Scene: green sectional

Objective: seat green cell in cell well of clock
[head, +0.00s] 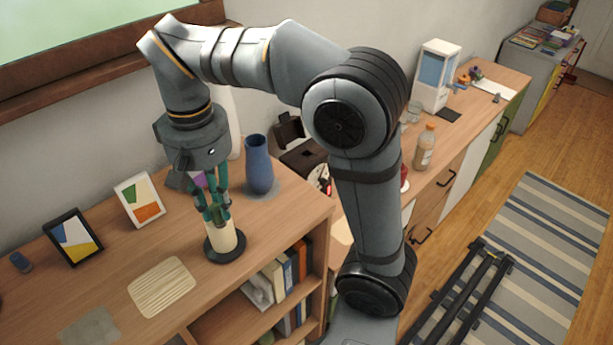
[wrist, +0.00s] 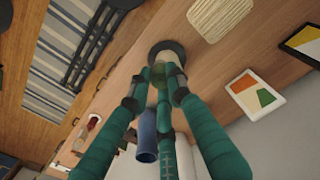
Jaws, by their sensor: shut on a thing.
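My gripper (head: 215,212) points down with its teal fingers closed around a small green piece, which looks like the green cell (head: 219,218). The cell is directly over the upper end of a cream cylinder (head: 222,240) with a dark round base (head: 226,256). I cannot tell whether the cell touches the cylinder or sits inside it. In the wrist view the fingertips (wrist: 163,76) meet over the dark base (wrist: 176,46), and the fingers partly hide the cell (wrist: 159,72). No clock face or open well shows clearly, so I cannot say for sure which thing is the clock.
A blue vase (head: 259,165) stands close behind and right of my gripper. Two picture frames (head: 139,200) (head: 73,238) stand at the left. A striped pale mat (head: 161,287) lies in front on the wooden top. Books (head: 288,268) fill the shelf below.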

